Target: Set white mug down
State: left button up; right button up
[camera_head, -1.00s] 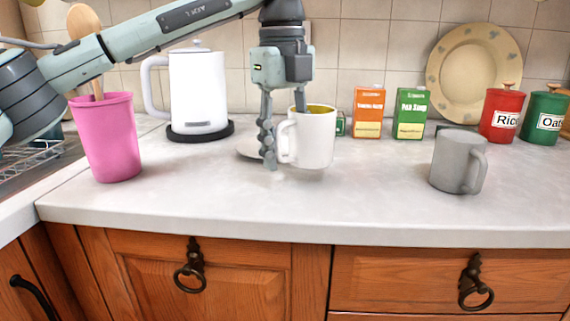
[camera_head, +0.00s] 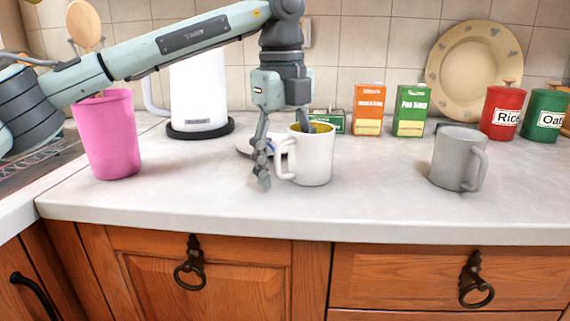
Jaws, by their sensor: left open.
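The white mug (camera_head: 314,161) stands upright on the pale worktop (camera_head: 390,205), near the middle of the view. Its handle points left and its inside looks yellow. My left gripper (camera_head: 287,156) is open above and at the mug's left side. One finger hangs outside, by the handle. The other finger reaches down at the mug's mouth, its tip hidden by the near wall. I cannot tell if either finger touches the mug. My right gripper is not in view.
A grey mug (camera_head: 457,159) stands to the right, with clear worktop between. A pink tumbler (camera_head: 108,138) and white kettle (camera_head: 198,95) are left. An orange box (camera_head: 368,110), green box (camera_head: 411,112) and red canister (camera_head: 502,112) stand behind. A pale dish (camera_head: 246,146) lies partly hidden behind the gripper.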

pick_arm(q)
jog(key=shift+r, duration=0.2)
notch_tip(320, 180, up, 11)
jog(key=shift+a+f+p, duration=0.1)
jog(key=shift+f+p, duration=0.1)
jog(key=shift+p, duration=0.2)
jog(key=shift+s+r, duration=0.1)
jog(key=shift+r, duration=0.5)
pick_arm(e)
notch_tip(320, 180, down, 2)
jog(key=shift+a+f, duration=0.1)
